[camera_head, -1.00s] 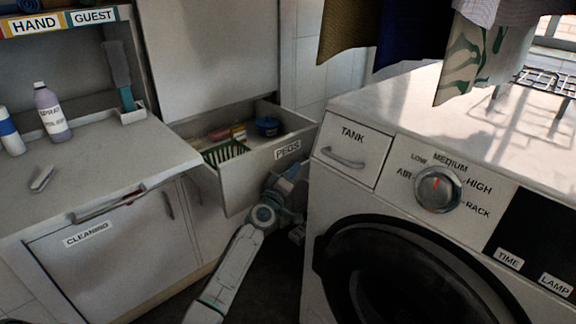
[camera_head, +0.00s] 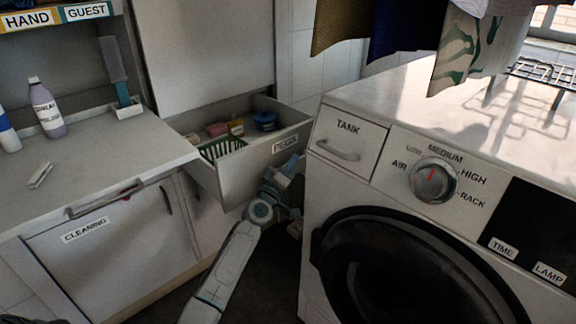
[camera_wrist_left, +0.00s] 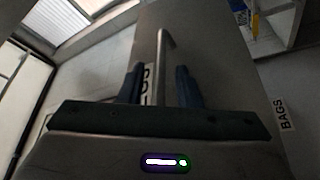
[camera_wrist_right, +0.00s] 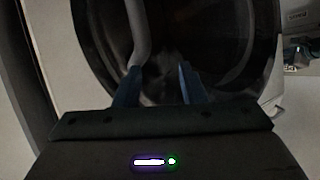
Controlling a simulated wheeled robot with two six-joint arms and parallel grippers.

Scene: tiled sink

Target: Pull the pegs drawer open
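The pegs drawer (camera_head: 248,172) stands pulled out from under the counter, with a green basket (camera_head: 221,148) and small items inside. Its PEGS label (camera_head: 285,143) is on the front face. My left gripper (camera_head: 290,168) is low against the right part of the drawer front. The label is partly hidden there. My right gripper (camera_wrist_right: 158,85) is open and empty before the round washer door; it is not seen in the head view.
The washing machine (camera_head: 390,190) stands close to the right of the drawer and my left arm. Dark floor shows between cabinet and washer.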

